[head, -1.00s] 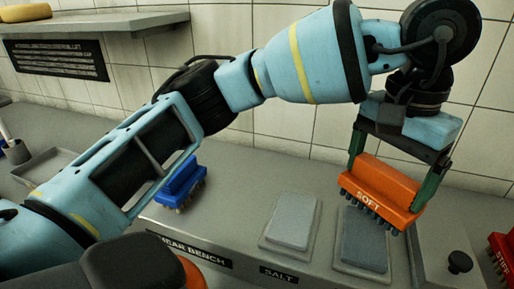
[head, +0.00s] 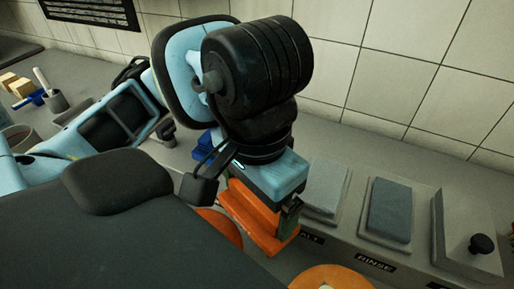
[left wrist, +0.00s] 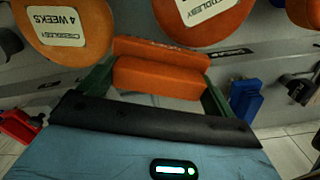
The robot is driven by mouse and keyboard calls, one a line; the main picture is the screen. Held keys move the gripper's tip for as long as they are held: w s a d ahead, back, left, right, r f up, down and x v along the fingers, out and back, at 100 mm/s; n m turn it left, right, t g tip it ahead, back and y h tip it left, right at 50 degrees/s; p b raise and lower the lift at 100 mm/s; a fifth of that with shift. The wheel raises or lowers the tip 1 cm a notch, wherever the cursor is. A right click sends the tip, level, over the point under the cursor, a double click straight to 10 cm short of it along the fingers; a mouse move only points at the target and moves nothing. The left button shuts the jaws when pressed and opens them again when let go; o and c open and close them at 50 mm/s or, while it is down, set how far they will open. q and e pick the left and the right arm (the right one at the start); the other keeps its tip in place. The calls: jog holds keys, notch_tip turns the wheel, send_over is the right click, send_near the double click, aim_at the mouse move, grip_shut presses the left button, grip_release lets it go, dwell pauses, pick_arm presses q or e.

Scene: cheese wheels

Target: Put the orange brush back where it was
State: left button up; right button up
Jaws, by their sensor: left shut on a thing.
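The orange brush (head: 262,230) is held between the fingers of my left gripper (head: 258,208), which is shut on it. The brush hangs below the gripper, left of the pale grey pad (head: 326,186), near the bench front and the cheese wheels. Its bristles are hidden in the head view. In the left wrist view the brush (left wrist: 160,75) lies across the jaws (left wrist: 158,88), with orange wheels beyond it. A blue brush (head: 204,150) is partly hidden behind my left arm; it also shows in the left wrist view (left wrist: 246,98). My right gripper is not in view.
A dark pad (head: 390,209) labelled RINSE and a grey block with a black knob (head: 481,243) stand to the right. Orange cheese wheels (head: 332,278) are at the front; one (left wrist: 65,28) reads 4 WEEKS. A red object (left wrist: 18,126) is at the wrist view's left.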

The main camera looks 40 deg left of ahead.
pick_arm(q)
jog(key=shift+s+a, duration=0.1)
jog(key=shift+s, duration=0.1)
jog(key=shift+w+a, duration=0.1)
jog(key=shift+w, duration=0.1)
jog(key=w+a+f, duration=0.1)
jog(key=w+a, duration=0.1)
jog(key=w, duration=0.2)
jog(key=w+a+f, duration=0.2)
jog(key=w+a, duration=0.1)
jog(key=w, duration=0.2)
jog(key=w+a+f+p, duration=0.1)
jog(key=w+a+f, duration=0.1)
jog(key=w+a, duration=0.1)
jog(key=shift+w+a, duration=0.1)
jog(key=shift+w, duration=0.55)
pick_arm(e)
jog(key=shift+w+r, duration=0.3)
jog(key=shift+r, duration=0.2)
